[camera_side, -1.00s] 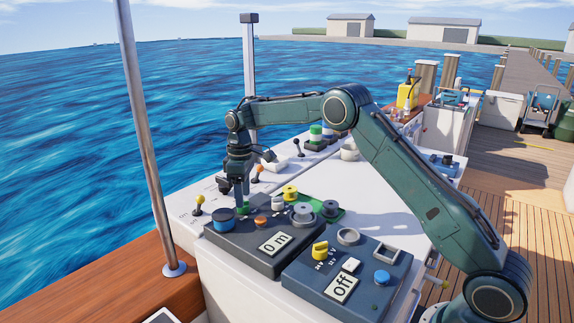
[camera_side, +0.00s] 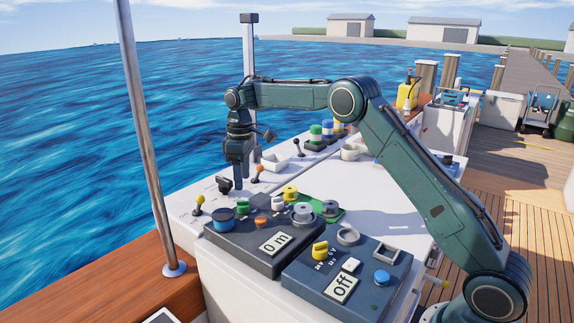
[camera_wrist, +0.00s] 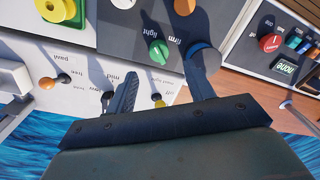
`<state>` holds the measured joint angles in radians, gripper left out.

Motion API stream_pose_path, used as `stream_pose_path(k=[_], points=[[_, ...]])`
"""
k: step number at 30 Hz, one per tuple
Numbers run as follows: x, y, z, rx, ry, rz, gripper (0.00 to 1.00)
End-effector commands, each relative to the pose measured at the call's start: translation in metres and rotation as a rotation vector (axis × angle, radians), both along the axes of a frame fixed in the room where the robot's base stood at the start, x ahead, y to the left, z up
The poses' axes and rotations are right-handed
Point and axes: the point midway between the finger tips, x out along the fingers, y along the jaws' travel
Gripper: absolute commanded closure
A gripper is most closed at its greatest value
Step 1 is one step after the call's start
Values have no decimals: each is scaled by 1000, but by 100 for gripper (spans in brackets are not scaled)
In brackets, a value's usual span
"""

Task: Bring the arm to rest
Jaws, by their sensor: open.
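My gripper (camera_side: 240,184) hangs pointing down above the far edge of the dark panel (camera_side: 262,250), empty. In the wrist view my gripper (camera_wrist: 163,78) has its two dark fingers spread apart with nothing between them. A green knob (camera_wrist: 158,52) lies beyond the gap between the fingers. In the side view the green knob (camera_side: 243,205) sits on the panel just below the fingertips, apart from them. My arm reaches over the white console from the right, its forearm roughly level.
The dark panel has a blue knob (camera_side: 224,218) and a display (camera_side: 274,244) reading "0 m". A second panel (camera_side: 318,290) beside it has a yellow knob (camera_side: 320,250) and a sign (camera_side: 341,288) reading "off". Levers line the console's far side. A metal pole (camera_side: 150,150) stands left.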

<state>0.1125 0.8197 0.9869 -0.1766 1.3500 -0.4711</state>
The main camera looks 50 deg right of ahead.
Motion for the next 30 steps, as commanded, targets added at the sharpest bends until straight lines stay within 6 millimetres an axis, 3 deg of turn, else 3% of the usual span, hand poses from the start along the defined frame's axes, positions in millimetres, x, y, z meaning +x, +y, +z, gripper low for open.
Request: stream_pose_path(k=[11,21,30], points=[[-42,13,61,-2,-68,-73,47],[-104,27,115,2,-148,-161,47],[-167,36,145,11,-218,-238,47]])
